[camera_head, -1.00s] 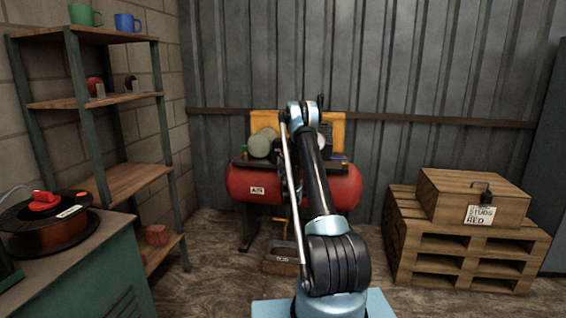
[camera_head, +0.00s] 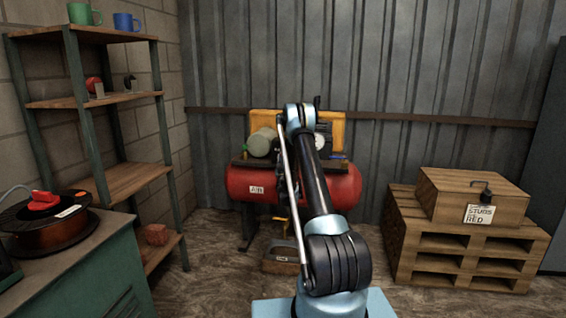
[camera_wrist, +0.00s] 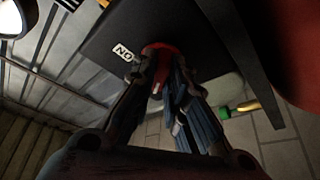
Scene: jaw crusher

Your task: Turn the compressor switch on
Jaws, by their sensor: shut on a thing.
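The compressor is a red tank (camera_head: 337,188) with a dark top plate, standing at the back wall, partly hidden behind my arm in the head view. In the wrist view a red switch (camera_wrist: 160,50) sits on a black box (camera_wrist: 109,39), beside a white label (camera_wrist: 123,52) whose letters look like ON turned over. My gripper (camera_wrist: 168,84) is shut on the red switch, with its fingertips at either side of it. The fingers hide part of the switch, so its exact angle cannot be told. In the head view the switch is hidden by my arm.
A green-brown pipe end (camera_wrist: 240,108) lies right of the fingers. A wooden crate (camera_head: 474,197) on pallets (camera_head: 465,252) stands right. Shelves (camera_head: 125,180) and a green bench (camera_head: 90,270) stand left. A toolbox (camera_head: 281,260) lies on the floor below the tank.

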